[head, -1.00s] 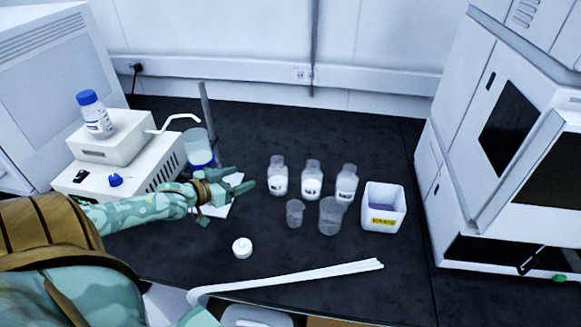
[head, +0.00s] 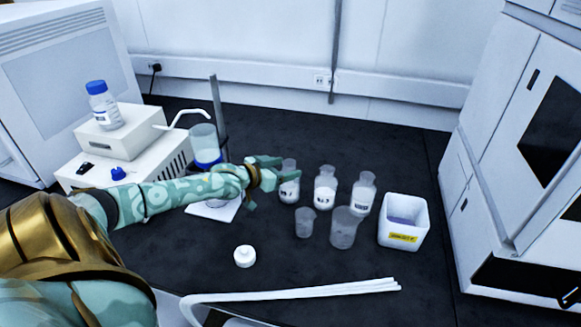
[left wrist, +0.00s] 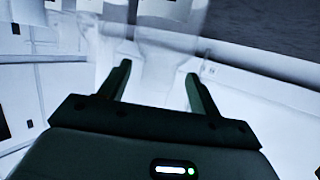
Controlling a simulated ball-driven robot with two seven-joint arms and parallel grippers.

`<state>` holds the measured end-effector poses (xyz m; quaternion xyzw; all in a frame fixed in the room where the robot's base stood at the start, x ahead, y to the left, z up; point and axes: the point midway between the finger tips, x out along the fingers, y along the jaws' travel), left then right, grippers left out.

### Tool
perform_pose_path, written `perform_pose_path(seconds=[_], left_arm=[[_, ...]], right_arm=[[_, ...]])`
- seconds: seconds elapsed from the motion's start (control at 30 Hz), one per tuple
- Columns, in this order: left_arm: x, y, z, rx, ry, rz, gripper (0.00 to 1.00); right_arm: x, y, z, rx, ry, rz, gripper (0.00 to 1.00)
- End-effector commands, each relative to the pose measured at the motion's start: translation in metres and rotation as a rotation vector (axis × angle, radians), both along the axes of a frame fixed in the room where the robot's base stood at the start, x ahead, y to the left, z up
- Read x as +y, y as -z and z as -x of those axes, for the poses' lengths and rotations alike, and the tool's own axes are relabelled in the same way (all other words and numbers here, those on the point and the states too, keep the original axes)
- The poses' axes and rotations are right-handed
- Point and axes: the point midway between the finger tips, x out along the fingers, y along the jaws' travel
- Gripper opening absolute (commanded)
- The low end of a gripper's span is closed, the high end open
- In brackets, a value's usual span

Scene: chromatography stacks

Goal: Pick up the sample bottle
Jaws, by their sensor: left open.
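Three clear bottles with white contents and labels stand in a row on the dark bench. They are the left bottle (head: 289,190), the middle bottle (head: 325,191) and the right bottle (head: 363,195). I cannot tell which one is the sample bottle. My left gripper (head: 278,170) is open at the left bottle, its fingers overlapping the bottle's upper part in the head view. In the left wrist view the open fingers (left wrist: 158,74) point at a faint, see-through bottle shape (left wrist: 155,58). Whether they touch it is unclear. My right gripper is out of view.
Two empty beakers, a small one (head: 305,223) and a larger one (head: 344,228), stand in front of the bottles. A white labelled bin (head: 403,236) is to their right. A white cap (head: 244,256) lies nearer. A stand with a blue-based vessel (head: 205,146) is behind my arm.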

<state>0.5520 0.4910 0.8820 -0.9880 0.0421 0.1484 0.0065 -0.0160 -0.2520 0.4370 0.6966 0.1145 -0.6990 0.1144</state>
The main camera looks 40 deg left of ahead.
Motion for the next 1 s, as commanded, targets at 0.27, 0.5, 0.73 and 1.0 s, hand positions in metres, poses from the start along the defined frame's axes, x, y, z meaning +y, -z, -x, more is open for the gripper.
perform_pose_path(seconds=[0.27,0.5,0.73,1.0], left_arm=[[-0.004,0.014,-0.035,0.001,0.0,-0.001,0.63],[-0.004,0.012,-0.036,0.001,0.0,0.0,0.63],[-0.004,0.012,-0.036,0.001,0.0,0.0,0.02],[-0.004,0.012,-0.036,0.001,0.0,0.0,0.0]], right_arm=[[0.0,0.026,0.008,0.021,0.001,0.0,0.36],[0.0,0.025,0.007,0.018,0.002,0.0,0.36],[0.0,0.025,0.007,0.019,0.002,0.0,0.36],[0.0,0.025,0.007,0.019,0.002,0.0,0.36]])
